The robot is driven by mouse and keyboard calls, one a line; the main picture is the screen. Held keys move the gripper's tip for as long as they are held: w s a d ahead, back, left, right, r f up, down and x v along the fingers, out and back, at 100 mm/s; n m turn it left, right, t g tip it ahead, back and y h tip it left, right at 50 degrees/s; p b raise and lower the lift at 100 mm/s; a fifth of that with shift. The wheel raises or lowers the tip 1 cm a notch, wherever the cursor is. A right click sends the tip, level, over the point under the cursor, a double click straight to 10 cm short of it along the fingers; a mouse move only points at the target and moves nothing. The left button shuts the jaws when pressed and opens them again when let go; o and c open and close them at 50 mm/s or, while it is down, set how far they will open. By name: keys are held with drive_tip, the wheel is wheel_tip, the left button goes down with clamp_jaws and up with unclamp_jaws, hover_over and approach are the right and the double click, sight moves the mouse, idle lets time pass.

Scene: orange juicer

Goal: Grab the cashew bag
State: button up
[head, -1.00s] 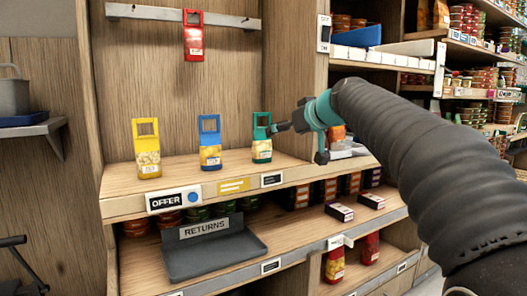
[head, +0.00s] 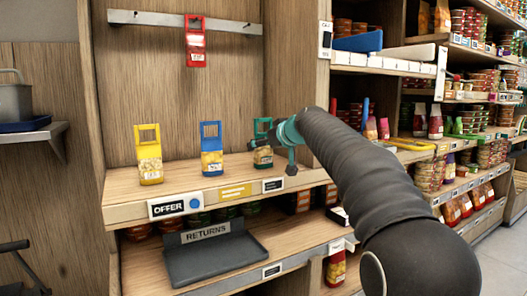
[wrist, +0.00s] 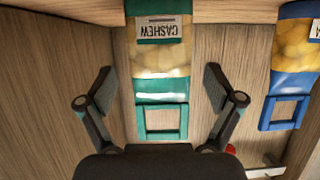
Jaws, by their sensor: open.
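The cashew bag (head: 263,157) is teal with a loop handle and stands upright on the upper shelf, right of the blue bag. My gripper (head: 275,133) is at its upper right side in the head view and hides part of it. In the wrist view the bag (wrist: 160,62) appears upside down, with a CASHEW label and pale nuts showing through a clear window. My gripper (wrist: 158,82) is open there, one finger on each side of the bag's upper part and handle. Gaps show between both fingers and the bag.
A blue bag (head: 211,160) and a yellow bag (head: 149,165) stand left on the same shelf; the blue one also shows in the wrist view (wrist: 293,60). A red bag (head: 195,45) hangs from a rail above. A grey RETURNS tray (head: 215,262) lies below.

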drive_tip(key=shift+x, duration=0.85)
drive_tip(key=shift+s, duration=0.1)
drive_tip(key=shift+c, duration=0.3)
drive_tip(key=c, duration=1.2)
drive_tip(key=shift+r, duration=0.1)
